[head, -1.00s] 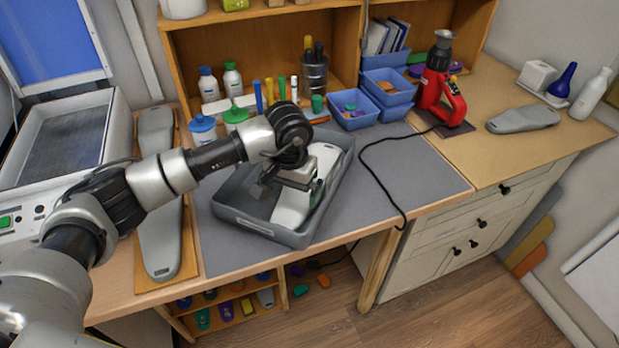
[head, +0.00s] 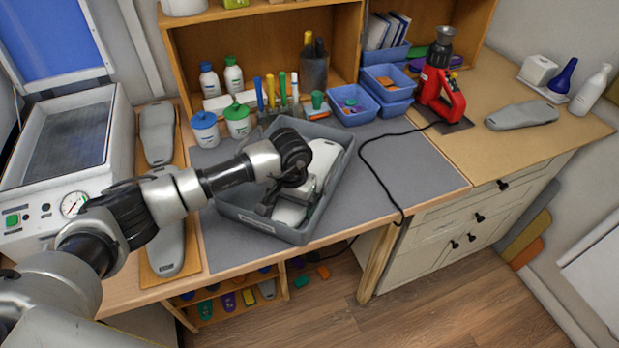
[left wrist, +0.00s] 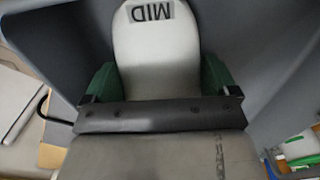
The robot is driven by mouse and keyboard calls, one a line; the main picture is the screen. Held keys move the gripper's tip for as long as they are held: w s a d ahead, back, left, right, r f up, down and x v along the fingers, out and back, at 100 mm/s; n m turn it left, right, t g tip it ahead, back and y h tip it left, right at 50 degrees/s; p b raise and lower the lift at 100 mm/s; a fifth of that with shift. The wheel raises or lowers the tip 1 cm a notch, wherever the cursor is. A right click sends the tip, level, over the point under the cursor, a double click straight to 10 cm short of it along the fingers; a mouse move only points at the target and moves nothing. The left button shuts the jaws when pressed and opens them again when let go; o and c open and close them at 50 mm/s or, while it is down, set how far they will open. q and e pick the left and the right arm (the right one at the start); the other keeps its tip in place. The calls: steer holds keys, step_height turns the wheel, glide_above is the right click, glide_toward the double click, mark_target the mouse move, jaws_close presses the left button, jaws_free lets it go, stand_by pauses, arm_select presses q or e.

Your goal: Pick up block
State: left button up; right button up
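The block (head: 322,158) is a pale, long, shoe-last-shaped form lying in a grey bin (head: 243,224) on the bench. In the left wrist view the block (left wrist: 158,48) shows a "MID" label at its far end. My left gripper (head: 290,198) is down inside the bin, over the middle of the block and hiding part of it. In the left wrist view the green-padded fingers of my left gripper (left wrist: 160,82) stand one on each side of the block, close to its edges. Whether they press on it is unclear. My right gripper is not in view.
Bottles (head: 233,74), lidded tubs (head: 205,130) and markers stand behind the bin. Blue bins (head: 353,106) and a red heat tool (head: 440,85) with a trailing cable are at the right. Grey forms (head: 165,245) lie on a board at left.

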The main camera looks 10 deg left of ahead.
arm_select(q)
steer(key=shift+c, duration=1.2)
steer(key=shift+w+r, duration=0.1)
steer(key=shift+r, duration=0.1)
steer(key=shift+r, duration=0.3)
step_height(320, 180, up, 17)
steer(key=b, duration=0.4)
steer(key=shift+b, duration=0.3)
